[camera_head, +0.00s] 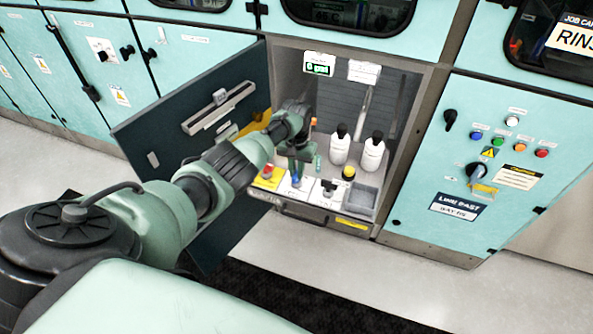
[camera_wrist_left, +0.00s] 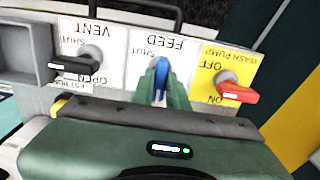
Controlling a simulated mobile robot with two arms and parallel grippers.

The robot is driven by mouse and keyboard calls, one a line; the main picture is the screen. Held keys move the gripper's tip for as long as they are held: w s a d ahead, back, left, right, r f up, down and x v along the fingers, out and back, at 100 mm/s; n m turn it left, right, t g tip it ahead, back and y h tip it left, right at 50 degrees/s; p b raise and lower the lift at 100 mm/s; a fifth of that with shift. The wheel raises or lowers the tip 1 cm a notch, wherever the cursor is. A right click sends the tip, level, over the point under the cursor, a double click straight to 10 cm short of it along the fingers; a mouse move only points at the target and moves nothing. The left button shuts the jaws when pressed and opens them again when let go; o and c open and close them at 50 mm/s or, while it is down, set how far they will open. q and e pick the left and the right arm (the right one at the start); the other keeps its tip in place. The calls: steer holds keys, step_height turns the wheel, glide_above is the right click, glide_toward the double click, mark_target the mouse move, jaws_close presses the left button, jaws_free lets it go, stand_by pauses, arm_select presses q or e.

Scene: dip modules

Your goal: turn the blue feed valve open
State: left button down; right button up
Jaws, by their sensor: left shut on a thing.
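The blue feed valve handle (camera_wrist_left: 161,70) stands on a white plate marked FEED (camera_wrist_left: 143,45), upside down in the left wrist view. A SHUT mark shows beside its top end; the lower part of the plate is hidden by my gripper. My left gripper (camera_wrist_left: 163,93) is shut on the blue handle, its green fingers on either side. In the head view my left gripper (camera_head: 297,163) reaches down into the open cabinet, and the blue handle (camera_head: 296,182) shows just under it. My right gripper is not in view.
A black vent handle (camera_wrist_left: 78,62) and a red wash pump switch (camera_wrist_left: 236,91) flank the feed plate. Two white bottles (camera_head: 340,150) (camera_head: 372,158), a yellow-topped jar (camera_head: 348,173) and a grey tray (camera_head: 361,199) stand right of the gripper. The dark cabinet door (camera_head: 165,140) hangs open left.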

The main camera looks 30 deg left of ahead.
mark_target(296, 172)
arm_select(q)
steer(key=shift+w+r, duration=0.1)
steer(key=c, duration=1.4)
jaws_free()
step_height(296, 172, up, 8)
steer(key=shift+f+p, duration=0.15)
steer(key=shift+p, duration=0.45)
